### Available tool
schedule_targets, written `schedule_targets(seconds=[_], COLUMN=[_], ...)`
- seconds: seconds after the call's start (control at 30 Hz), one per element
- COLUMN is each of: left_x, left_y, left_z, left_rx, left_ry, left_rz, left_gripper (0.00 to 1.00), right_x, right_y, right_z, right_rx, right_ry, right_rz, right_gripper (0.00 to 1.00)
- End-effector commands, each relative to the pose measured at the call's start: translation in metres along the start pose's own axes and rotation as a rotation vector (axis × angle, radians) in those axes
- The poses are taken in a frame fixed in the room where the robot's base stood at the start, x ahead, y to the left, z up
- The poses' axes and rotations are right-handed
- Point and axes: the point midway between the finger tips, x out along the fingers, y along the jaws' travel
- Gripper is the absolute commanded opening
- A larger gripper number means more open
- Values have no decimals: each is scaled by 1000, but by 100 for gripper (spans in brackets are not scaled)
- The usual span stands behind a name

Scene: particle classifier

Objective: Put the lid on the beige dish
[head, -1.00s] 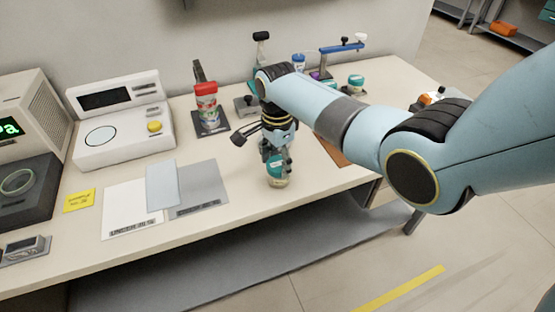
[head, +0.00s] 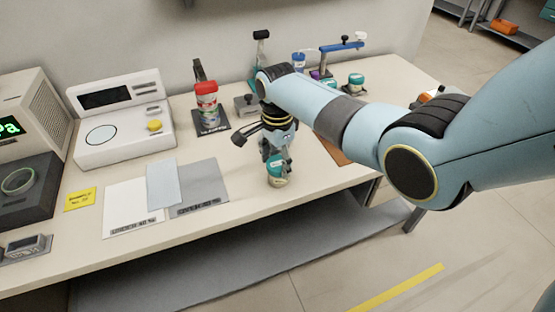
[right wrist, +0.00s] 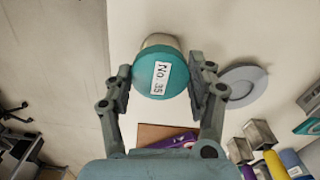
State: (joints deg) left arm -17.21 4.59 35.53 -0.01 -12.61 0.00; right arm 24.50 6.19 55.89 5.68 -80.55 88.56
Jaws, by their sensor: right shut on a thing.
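My right gripper (head: 276,158) is near the front edge of the bench, pointing down. It is shut on a small round jar with a teal lid (head: 277,170). In the right wrist view the gripper (right wrist: 160,82) has one finger on each side of the teal lid (right wrist: 160,75), which bears a white label reading "No. 35". A pale beige body (right wrist: 160,40) shows past the lid's edge, and also below it in the head view (head: 278,183). I cannot tell how firmly lid and body are joined. My left gripper is not in view.
A flat grey disc (right wrist: 243,87) lies beside the right finger in the right wrist view. Another teal-lidded jar (head: 356,81) stands at the back right. A red-capped container (head: 206,97), white scale (head: 120,120) and paper sheets (head: 200,188) are to the left.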

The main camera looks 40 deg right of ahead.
Motion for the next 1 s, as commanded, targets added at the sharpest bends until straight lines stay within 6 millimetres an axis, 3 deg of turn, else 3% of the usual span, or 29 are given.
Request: schedule_targets(seconds=[0.6,0.63,0.7,0.83,1.0], left_x=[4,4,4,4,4], left_y=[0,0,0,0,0], left_z=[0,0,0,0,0], left_rx=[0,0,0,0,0], left_ry=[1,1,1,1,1], left_rz=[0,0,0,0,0], left_gripper=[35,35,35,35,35], right_x=[8,8,7,7,8], right_y=[0,0,0,0,0], right_z=[0,0,0,0,0], right_rx=[0,0,0,0,0], right_ry=[0,0,0,0,0], right_rz=[0,0,0,0,0], right_gripper=[29,57,66,83,83])
